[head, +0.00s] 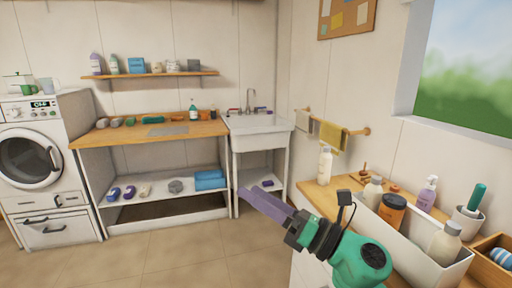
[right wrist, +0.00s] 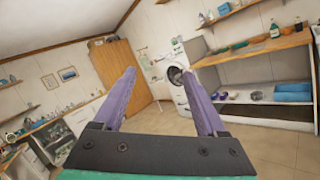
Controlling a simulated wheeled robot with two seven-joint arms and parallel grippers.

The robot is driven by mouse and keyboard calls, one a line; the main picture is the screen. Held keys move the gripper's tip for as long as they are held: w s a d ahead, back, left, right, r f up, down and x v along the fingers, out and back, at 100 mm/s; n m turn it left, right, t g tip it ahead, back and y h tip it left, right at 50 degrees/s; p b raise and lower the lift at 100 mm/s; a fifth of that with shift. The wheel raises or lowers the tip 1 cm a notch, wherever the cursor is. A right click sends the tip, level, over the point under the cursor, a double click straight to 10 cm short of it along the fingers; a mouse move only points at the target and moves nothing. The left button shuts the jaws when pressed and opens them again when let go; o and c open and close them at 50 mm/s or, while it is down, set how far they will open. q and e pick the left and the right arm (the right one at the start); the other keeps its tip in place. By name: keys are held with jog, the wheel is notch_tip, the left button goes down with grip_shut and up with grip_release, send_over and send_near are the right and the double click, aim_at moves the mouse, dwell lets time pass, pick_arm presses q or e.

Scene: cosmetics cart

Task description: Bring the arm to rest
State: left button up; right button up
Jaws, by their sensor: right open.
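My right arm comes in from the lower right of the head view. Its gripper (head: 265,204) has purple fingers and points up and to the left, over open floor. In the right wrist view the two fingers of this gripper (right wrist: 160,90) stand well apart with nothing between them. From the head view alone the fingers overlap. My left gripper is not in either view.
A white bin (head: 432,262) with bottles stands on the wooden counter at right, close to my right arm. A white bottle (head: 325,165) stands at its far end. A washing machine (head: 40,155), workbench (head: 150,134) and sink (head: 258,123) line the back. The middle floor is clear.

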jog(key=w+d+f+m+t+h, duration=0.2)
jog(key=d+f+m+t+h, duration=0.3)
jog(key=m, duration=0.6)
jog(key=w+d+f+m+t+h, duration=0.1)
jog(key=w+d+m+t+h, duration=0.25)
jog(key=d+m+h, duration=0.55)
jog(key=s+d+f+m+g+h, duration=0.2)
jog(key=d+f+m, duration=0.1)
jog(key=f+m, duration=0.35)
jog(key=s+d+f+m+g+h, duration=0.2)
jog(key=d+f+m+g, duration=0.1)
jog(key=f+m, duration=0.3)
jog(key=s+d+f+m+g, duration=0.3)
jog(key=s+f+m+g, duration=0.6)
jog(key=s+f, duration=1)
jog(key=s+f+n+g, duration=0.1)
jog(key=s+f+g, duration=0.1)
jog(key=f, duration=1)
jog(key=s+f+n+g, duration=0.1)
jog(key=s+f, duration=0.2)
jog(key=f, duration=1)
jog(key=s+d+f+g+p, duration=0.1)
jog(key=s+d+f, duration=0.1)
jog(key=s+f, duration=0.9)
jog(key=s, duration=0.4)
jog(key=shift+d, duration=0.3)
